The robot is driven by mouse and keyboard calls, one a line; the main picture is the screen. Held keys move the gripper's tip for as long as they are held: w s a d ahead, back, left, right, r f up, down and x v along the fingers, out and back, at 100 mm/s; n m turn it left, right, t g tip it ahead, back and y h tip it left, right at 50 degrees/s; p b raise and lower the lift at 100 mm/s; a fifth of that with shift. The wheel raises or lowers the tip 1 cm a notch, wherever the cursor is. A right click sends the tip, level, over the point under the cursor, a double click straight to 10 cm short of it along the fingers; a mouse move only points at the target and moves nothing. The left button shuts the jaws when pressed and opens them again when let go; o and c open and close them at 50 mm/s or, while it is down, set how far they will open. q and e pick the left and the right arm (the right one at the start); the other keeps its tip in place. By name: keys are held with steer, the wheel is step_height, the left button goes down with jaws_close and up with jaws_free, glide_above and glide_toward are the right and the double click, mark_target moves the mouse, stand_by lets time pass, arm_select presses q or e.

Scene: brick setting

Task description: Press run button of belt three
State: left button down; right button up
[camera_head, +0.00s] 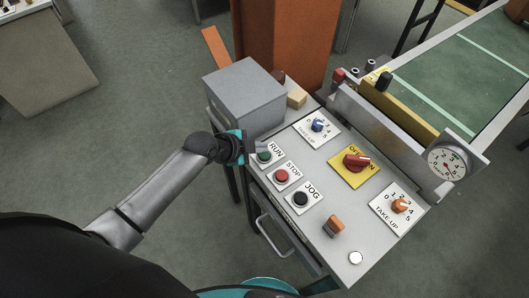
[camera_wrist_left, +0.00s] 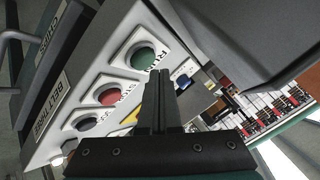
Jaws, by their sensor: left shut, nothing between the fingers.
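The green RUN button (camera_head: 264,156) sits at the left edge of the grey control panel (camera_head: 330,235), above a red STOP button (camera_head: 281,175) and a black JOG button (camera_head: 300,199). In the left wrist view, the green button (camera_wrist_left: 143,58) is just beyond the fingertips, and a label on the panel side (camera_wrist_left: 50,100) reads BELT THREE. My left gripper (camera_head: 253,151) is shut and empty beside the green button; its fingers also show in the wrist view (camera_wrist_left: 159,78). I cannot tell whether the fingertips touch the button. My right gripper is out of view.
A grey box (camera_head: 245,98) stands on the panel right behind my left gripper. A red switch (camera_head: 356,163) on a yellow plate, blue (camera_head: 317,125) and orange (camera_head: 399,205) knobs, and an orange rocker (camera_head: 334,226) are farther right. A green belt (camera_head: 475,65) runs at the upper right.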

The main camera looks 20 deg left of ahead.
arm_select(q)
steer(key=shift+f+b, duration=0.3)
steer(key=shift+f, duration=0.1)
